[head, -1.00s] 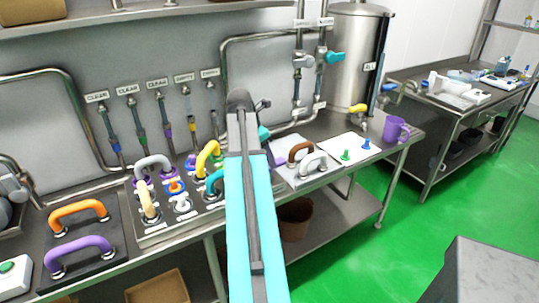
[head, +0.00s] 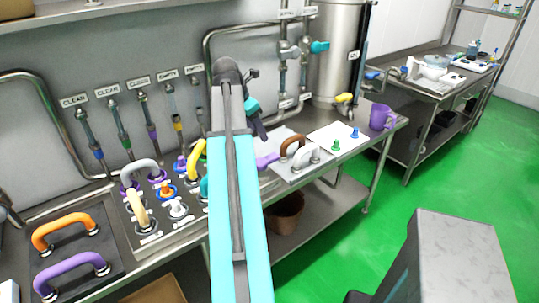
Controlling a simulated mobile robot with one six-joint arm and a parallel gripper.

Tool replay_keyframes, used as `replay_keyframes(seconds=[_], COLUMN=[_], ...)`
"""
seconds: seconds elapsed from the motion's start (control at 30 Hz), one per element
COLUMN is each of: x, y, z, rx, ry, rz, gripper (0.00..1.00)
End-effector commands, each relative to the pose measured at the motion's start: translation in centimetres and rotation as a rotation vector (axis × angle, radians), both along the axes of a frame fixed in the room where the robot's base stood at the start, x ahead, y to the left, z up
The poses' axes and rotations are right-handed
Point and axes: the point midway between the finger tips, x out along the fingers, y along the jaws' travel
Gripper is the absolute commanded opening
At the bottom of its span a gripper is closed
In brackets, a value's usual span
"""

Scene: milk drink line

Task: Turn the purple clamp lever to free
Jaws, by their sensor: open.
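A purple lever (head: 267,160) shows on the bench just right of my arm, beside the brown-handled fitting. It looks like the clamp lever, but it is small and its base is partly hidden, so I cannot tell its exact setting. My gripper (head: 262,132) hangs above and slightly left of it at the end of my cyan arm. It is open with nothing visible in it, and appears apart from the lever. My arm hides part of the bench.
Left of my arm stands a panel of handles and knobs (head: 139,240). An orange handle (head: 65,226) and a purple handle (head: 70,266) are at far left. A brown handle (head: 293,146), white handle (head: 304,156) and purple mug (head: 380,116) lie right. Green floor is open.

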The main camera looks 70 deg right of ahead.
Motion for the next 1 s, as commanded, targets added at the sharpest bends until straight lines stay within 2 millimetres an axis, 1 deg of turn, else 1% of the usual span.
replay_keyframes(seconds=[0.27, 1.0], x=[-0.8, -2.3], y=[-0.7, -3.1], z=[-1.2, -7.9], rx=[0.001, 0.003], ry=[0.0, 0.0], rz=[-0.008, -0.009], gripper=[0.48, 0.48])
